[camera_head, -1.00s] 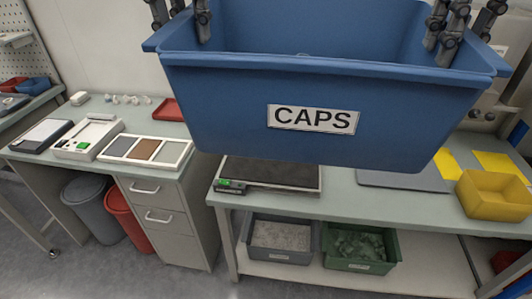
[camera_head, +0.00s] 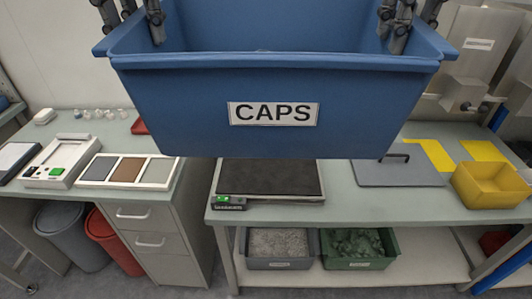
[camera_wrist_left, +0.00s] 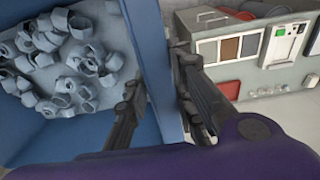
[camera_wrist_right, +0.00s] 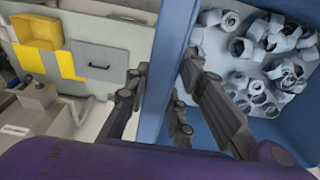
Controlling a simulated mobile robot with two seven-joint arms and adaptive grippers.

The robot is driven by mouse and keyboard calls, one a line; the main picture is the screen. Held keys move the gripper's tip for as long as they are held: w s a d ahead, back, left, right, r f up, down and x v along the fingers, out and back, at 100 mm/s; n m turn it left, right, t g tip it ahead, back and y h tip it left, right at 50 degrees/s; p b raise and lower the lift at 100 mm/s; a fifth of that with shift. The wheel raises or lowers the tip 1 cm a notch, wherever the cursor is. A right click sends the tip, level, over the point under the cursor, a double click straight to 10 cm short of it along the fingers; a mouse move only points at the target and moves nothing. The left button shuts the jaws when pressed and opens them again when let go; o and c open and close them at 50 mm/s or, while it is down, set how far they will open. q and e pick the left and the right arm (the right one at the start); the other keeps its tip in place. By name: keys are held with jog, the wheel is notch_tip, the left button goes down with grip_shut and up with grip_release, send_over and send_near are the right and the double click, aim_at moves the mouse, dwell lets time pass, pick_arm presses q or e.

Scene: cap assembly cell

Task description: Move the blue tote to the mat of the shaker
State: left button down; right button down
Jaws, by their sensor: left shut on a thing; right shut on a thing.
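The blue tote (camera_head: 190,110), labelled CAPS, hangs level above the benches and fills the upper middle of the head view. Many pale grey caps lie inside it, seen in the left wrist view (camera_wrist_left: 65,65) and the right wrist view (camera_wrist_right: 265,60). My left gripper (camera_head: 155,28) is shut on its left wall, with fingers on both sides of the wall (camera_wrist_left: 160,60). My right gripper (camera_head: 396,32) is shut on its right wall the same way (camera_wrist_right: 170,60). A dark, flat-topped device (camera_head: 270,180) with a green display sits on the bench below the tote. I cannot tell if it is the shaker.
A grey plate (camera_head: 385,176) with a handle, yellow markings (camera_head: 430,155) and a yellow bin (camera_head: 490,186) are on the bench to the right. A three-part tray (camera_head: 128,171) is on the left bench. Grey (camera_head: 280,264) and green (camera_head: 355,266) bins stand on the lower shelf.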

pick_arm(q)
jog(key=shift+w+a+r, duration=0.1)
jog(key=shift+w+a, duration=0.1)
jog(key=shift+a, duration=0.25)
pick_arm(e)
jog(key=shift+w+a, duration=0.2)
jog(key=shift+d, duration=0.1)
